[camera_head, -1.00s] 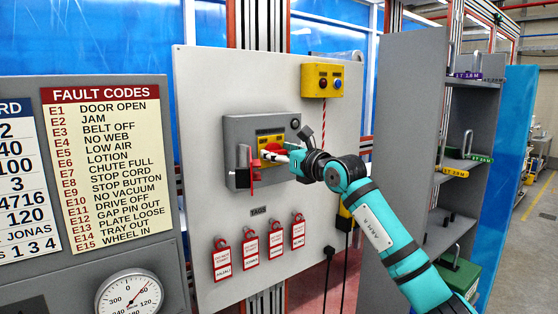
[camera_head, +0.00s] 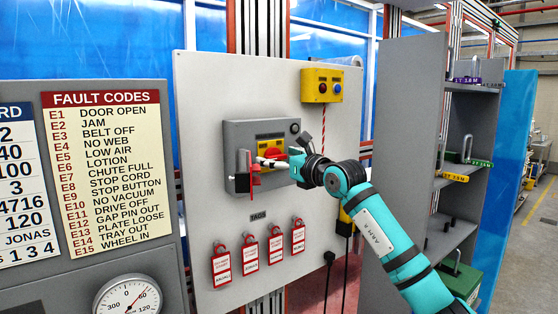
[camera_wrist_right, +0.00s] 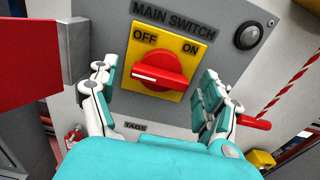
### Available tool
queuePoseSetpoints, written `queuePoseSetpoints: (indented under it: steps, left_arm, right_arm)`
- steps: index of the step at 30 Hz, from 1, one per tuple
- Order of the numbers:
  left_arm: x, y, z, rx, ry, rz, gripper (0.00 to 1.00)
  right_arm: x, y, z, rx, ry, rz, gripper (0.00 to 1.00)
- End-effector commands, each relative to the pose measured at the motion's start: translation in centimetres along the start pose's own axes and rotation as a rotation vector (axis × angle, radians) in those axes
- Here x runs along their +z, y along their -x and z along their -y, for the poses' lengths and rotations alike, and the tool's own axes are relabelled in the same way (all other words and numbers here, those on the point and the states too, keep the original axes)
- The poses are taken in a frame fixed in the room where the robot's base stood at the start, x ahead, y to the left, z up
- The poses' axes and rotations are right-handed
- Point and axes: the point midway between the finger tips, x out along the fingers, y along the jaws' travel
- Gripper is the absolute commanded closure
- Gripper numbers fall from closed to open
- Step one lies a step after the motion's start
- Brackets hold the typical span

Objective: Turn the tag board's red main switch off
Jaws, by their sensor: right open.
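The red main switch (camera_wrist_right: 163,72) is a round knob with a raised bar on a yellow plate (camera_wrist_right: 140,42) marked OFF and ON. In the right wrist view its white mark lies on the left, on the OFF label's side. In the head view the switch (camera_head: 272,153) is partly hidden by my right gripper (camera_head: 270,162). My right gripper (camera_wrist_right: 162,98) is open, one finger on each side of the knob, with visible gaps and nothing held. The tag board (camera_head: 210,90) is a light grey panel. My left gripper is not in view.
A grey box (camera_head: 233,135) carries the switch, with a red part (camera_head: 253,175) at its left. Several red tags (camera_head: 250,254) hang below. A yellow button box (camera_head: 322,85) is above right. Grey shelves (camera_head: 415,110) stand close to my right arm.

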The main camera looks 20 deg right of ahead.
Motion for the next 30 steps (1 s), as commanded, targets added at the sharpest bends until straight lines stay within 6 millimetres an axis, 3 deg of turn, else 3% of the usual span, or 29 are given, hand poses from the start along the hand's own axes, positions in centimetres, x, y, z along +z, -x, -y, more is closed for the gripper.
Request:
queuePoseSetpoints:
  steps: [8, 21, 30]
  left_arm:
    - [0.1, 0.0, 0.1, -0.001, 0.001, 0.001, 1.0]
    - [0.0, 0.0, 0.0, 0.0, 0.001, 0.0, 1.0]
    - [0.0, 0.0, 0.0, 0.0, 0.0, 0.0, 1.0]
  right_arm:
    - [0.0, 1.5, 0.1, -0.001, 0.0, 0.002, 0.19]
    - [-0.1, 10.1, 0.1, -0.002, 0.002, 0.0, 0.19]
    - [0.0, 12.0, 0.0, 0.0, 0.0, 0.0, 0.19]
